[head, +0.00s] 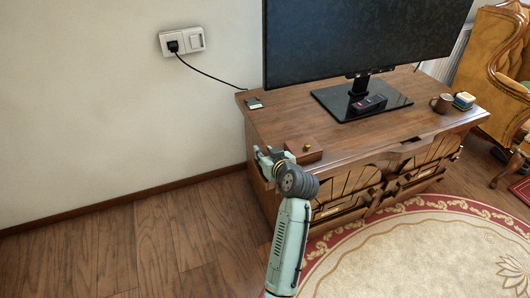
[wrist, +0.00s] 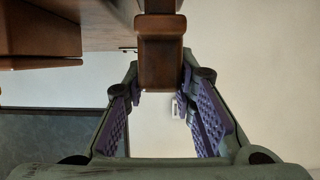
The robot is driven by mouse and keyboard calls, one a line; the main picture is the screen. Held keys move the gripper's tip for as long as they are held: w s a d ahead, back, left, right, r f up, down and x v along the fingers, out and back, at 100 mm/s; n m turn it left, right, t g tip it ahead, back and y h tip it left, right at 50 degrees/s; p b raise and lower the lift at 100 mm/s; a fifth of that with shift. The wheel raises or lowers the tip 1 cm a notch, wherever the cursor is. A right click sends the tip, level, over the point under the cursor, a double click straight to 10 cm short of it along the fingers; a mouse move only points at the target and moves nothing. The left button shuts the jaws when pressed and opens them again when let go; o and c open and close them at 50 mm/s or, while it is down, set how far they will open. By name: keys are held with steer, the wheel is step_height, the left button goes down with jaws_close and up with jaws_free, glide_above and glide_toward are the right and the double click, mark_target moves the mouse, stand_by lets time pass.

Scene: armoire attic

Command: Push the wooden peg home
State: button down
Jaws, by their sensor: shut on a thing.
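A brown square-section wooden piece, seemingly the wooden peg (wrist: 160,62), stands between my fingers in the wrist view, with its near end toward my palm. My gripper (wrist: 161,85) is shut on it, with a purple-padded finger on either side.
The wooden cabinet (head: 290,122) carries a television (head: 360,40), a remote (head: 369,103), a mug (head: 441,103) and a small stack (head: 464,100). A wall socket (head: 182,41) has a cable running to the cabinet. The floor left of the cabinet is clear; a round rug (head: 430,250) lies in front.

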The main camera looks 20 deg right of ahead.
steer(key=shift+f+b, duration=1.2)
steer(key=shift+f, duration=0.55)
steer(key=c, duration=1.2)
jaws_free()
steer(key=shift+c, duration=0.2)
steer(key=v, duration=1.2)
